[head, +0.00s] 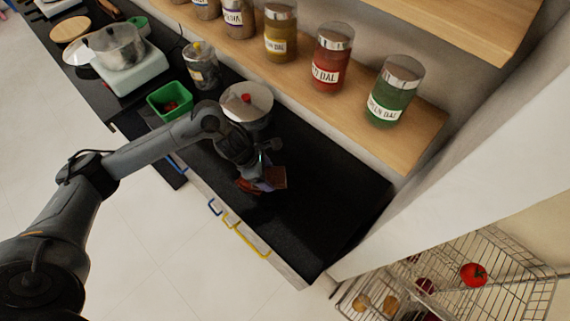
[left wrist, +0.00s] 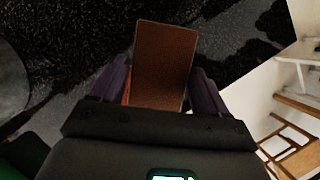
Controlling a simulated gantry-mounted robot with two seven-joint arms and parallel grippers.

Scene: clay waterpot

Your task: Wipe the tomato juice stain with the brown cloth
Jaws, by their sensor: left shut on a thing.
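My left gripper (head: 262,183) is low over the black counter (head: 330,190) in the head view. It is shut on the brown cloth (head: 276,177), a small flat reddish-brown piece. In the left wrist view the cloth (left wrist: 162,66) sticks out ahead from between the purple fingers (left wrist: 158,90). I cannot tell whether the cloth touches the counter. No tomato juice stain can be made out clearly; dark patches on the counter in the left wrist view may be shadow. My right gripper is not in view.
A steel pot (head: 246,108) with a red knob stands just behind the gripper. A green bin (head: 170,101) and a jar (head: 201,66) stand to its left. A wooden shelf (head: 400,135) with several jars runs along the back. The counter's right part is clear. A wire basket (head: 510,265) stands at lower right.

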